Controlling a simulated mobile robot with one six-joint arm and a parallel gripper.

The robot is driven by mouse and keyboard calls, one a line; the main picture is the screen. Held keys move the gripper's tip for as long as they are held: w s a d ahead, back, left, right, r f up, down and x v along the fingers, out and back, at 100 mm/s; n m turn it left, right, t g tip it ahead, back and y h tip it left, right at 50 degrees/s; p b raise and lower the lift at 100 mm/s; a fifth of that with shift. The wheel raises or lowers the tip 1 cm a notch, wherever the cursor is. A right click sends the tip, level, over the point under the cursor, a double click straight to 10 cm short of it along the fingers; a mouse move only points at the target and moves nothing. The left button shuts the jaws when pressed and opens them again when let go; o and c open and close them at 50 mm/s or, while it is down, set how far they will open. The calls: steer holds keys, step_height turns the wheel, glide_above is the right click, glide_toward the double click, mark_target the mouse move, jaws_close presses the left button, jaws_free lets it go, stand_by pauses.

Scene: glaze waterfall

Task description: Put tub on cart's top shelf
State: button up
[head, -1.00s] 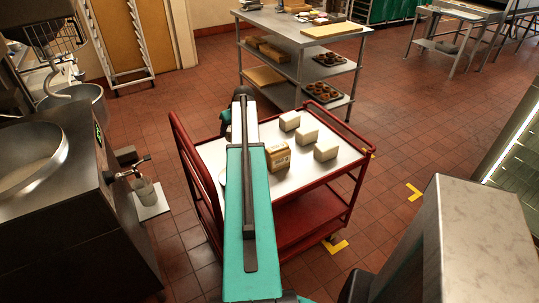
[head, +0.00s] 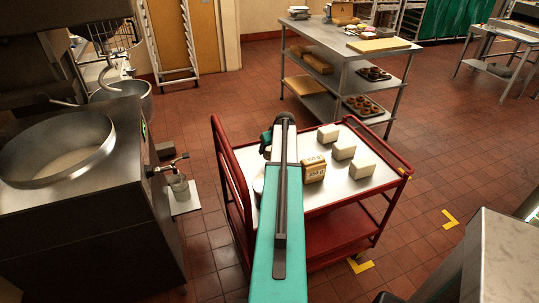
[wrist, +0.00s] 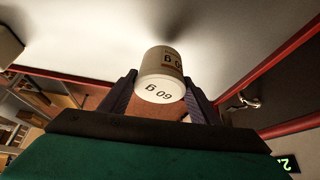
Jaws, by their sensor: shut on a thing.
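The tub (wrist: 162,75) is a small white cylinder with "60 g" on its near end and a brown label band. In the wrist view it sits between the two dark fingers of my gripper (wrist: 160,88), which is shut on it. Behind it is the white top shelf (wrist: 105,35) of the cart. Whether the tub touches the shelf I cannot tell. In the head view the cart's red frame (head: 229,165) and white top (head: 345,188) are ahead.
The shelf's front right is bare. Red rails edge the cart.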

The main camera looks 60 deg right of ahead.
steer(key=shift+f+p, duration=0.5)
steer(key=shift+f, duration=1.35)
steer(key=shift+f, duration=0.2)
steer(key=o, duration=1.1)
steer(key=shift+r, duration=0.1)
steer(key=shift+r, duration=0.15)
steer(key=b+v, duration=0.2)
steer(key=v, duration=1)
